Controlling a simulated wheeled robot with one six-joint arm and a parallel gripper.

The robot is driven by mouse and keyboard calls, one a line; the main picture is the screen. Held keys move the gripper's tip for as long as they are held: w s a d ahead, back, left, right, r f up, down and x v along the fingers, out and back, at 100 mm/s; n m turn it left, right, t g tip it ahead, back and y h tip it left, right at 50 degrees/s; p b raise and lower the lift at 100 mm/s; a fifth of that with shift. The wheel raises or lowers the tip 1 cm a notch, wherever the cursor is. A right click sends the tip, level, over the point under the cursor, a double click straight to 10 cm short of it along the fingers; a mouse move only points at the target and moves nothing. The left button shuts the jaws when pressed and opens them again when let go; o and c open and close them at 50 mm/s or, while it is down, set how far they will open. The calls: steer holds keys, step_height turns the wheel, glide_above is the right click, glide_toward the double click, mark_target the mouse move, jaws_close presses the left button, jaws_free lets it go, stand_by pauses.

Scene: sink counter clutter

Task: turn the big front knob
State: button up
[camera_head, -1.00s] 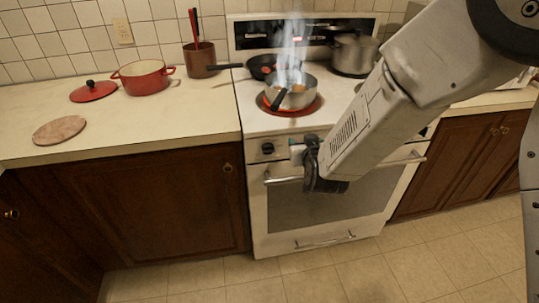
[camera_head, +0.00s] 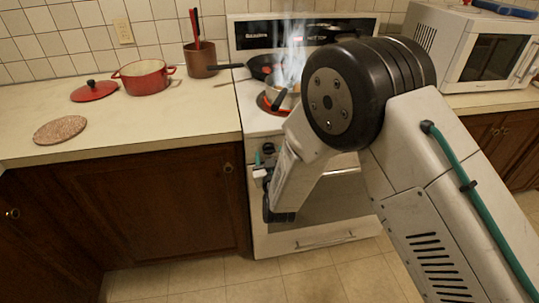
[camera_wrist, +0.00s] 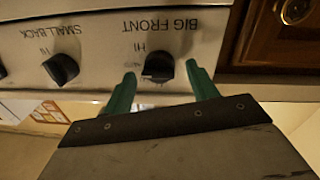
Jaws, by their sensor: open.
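The big front knob (camera_wrist: 158,67) is black and sits on the white stove panel (camera_wrist: 95,35), under the label "BIG FRONT", which reads upside down in the wrist view. My gripper (camera_wrist: 161,71) is open, with one green finger on each side of the knob. Small gaps show between the fingers and the knob, and I cannot tell how deep they reach around it. In the head view my gripper (camera_head: 263,165) is at the stove's upper left front, where my arm hides much of the panel. The small back knob (camera_wrist: 61,68) is left of my fingers in the wrist view.
A smoking pan (camera_head: 285,89) stands on a glowing red burner (camera_head: 265,104), partly behind my arm. A dark skillet (camera_head: 262,66) is behind it. A red pot (camera_head: 143,80), red lid (camera_head: 93,91) and round board (camera_head: 60,129) lie on the left counter.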

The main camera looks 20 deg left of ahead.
steer(key=shift+w+a, duration=0.15)
steer(key=shift+w, duration=0.2)
steer(key=c, duration=1)
steer(key=shift+o, duration=0.2)
steer(key=shift+n, duration=0.3)
steer(key=n, duration=0.4)
steer(key=shift+f+n+y, duration=0.15)
steer(key=shift+n+y, duration=0.15)
steer(key=shift+n, duration=1.9)
steer(key=shift+s, duration=0.1)
